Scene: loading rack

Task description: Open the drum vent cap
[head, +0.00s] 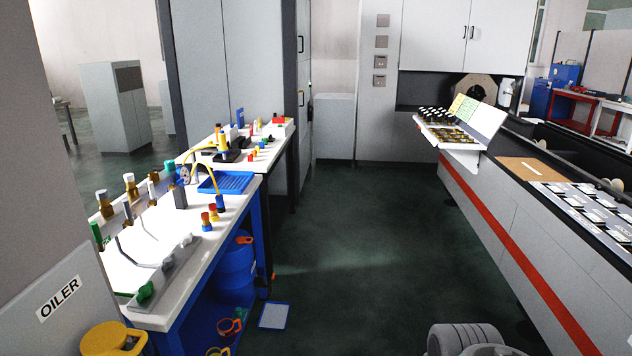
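A blue drum (236,272) stands on the lower level under the white-topped bench at the left, partly hidden by the bench top and its legs. A small orange part (244,239) shows at the top of the drum; I cannot tell if it is the vent cap or whether it is open. My gripper is not identifiable in the head view. A grey ribbed rounded part at the bottom right edge seems to be part of my arm, well away from the drum.
The bench (220,232) carries bottles, a blue tray (226,182) and a yellow curved pipe. Orange rings lie low beneath it. A blue-edged mat (274,315) lies on the floor beside it. A grey machine (500,220) lines the right. The dark aisle between is clear.

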